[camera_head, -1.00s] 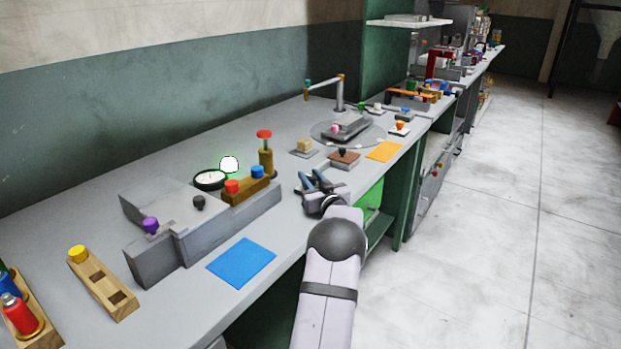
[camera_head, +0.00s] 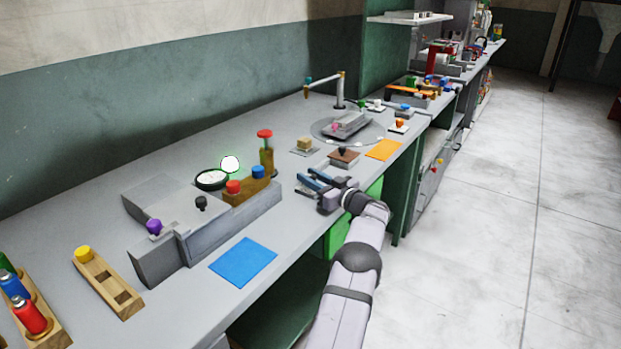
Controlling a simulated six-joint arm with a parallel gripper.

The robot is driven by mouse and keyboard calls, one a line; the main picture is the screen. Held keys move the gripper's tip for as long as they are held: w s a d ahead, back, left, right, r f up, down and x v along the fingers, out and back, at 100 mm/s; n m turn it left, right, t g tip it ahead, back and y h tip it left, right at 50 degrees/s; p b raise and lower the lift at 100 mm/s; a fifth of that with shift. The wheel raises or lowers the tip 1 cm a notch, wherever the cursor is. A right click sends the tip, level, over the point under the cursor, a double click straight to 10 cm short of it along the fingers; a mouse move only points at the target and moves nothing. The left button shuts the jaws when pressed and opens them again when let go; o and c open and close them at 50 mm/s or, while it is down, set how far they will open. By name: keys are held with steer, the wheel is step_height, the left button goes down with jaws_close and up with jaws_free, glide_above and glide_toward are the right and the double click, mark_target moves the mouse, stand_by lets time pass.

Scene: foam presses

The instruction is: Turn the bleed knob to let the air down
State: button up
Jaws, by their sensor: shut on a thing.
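The grey press unit (camera_head: 220,233) stands on the bench at the left, with a round gauge (camera_head: 212,179) at its back. It carries a black knob (camera_head: 201,203), a purple knob (camera_head: 154,227) and a brass block (camera_head: 247,190) with a red cap (camera_head: 233,187) and a blue cap (camera_head: 258,172). I cannot tell which one is the bleed knob. My gripper (camera_head: 308,184), with blue finger pads, is to the right of the unit, apart from it, near the bench's front edge. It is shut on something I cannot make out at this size.
A brass post with a red top (camera_head: 265,150) and a glowing white lamp (camera_head: 230,164) stand behind the unit. A blue mat (camera_head: 243,262) lies in front. Wooden racks (camera_head: 108,285) are at the left. A turntable (camera_head: 369,127) stands beyond my gripper.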

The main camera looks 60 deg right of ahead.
mark_target(315, 179)
steer(key=shift+r, duration=0.2)
steer(key=o, duration=1.1)
steer(key=shift+c, duration=0.2)
steer(key=shift+f, duration=0.1)
steer(key=shift+s, duration=0.15)
steer(key=shift+b+v, duration=0.4)
steer(key=shift+v, duration=3.1)
